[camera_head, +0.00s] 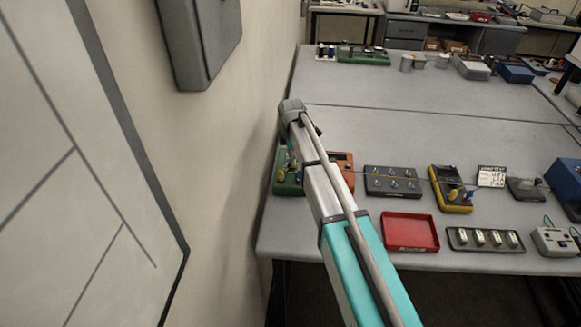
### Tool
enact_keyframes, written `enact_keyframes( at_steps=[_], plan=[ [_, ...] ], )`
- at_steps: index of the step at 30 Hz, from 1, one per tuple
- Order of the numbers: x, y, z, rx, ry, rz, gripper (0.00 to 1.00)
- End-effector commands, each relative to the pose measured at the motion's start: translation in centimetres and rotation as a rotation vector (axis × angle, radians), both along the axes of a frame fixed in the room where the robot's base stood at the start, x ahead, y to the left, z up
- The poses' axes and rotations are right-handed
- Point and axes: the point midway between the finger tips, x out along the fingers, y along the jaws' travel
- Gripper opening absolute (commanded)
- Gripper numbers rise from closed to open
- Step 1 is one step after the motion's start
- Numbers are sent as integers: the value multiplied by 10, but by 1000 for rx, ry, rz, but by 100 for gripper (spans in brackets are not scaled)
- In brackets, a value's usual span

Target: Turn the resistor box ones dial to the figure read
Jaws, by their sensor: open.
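A dark grey box with several small knobs (392,183) lies on the near table, right of my arm; it looks like the resistor box. Its markings are too small to read, so I cannot tell which knob is the ones dial or where it points. A yellow meter (450,188) is just right of it, its display not readable. A white card with dark marks (491,176) stands farther right, too small to read. My arm reaches up and left across the near table's left end. My gripper does not show.
An orange box (344,160) and a green device (287,172) are partly behind my arm. A red tray (410,232) and a grey strip with several white pieces (485,239) line the front edge. The wall (220,190) is close on the left. The table's middle (430,140) is clear.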

Motion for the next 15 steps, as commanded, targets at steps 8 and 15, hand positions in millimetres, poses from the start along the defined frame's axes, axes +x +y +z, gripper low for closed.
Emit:
enact_keyframes(
  at_steps=[8, 15],
  plan=[
    [0, 0, -24, 0, 0, 0, 73],
    [0, 0, -32, 0, 0, -1, 73]
  ],
)
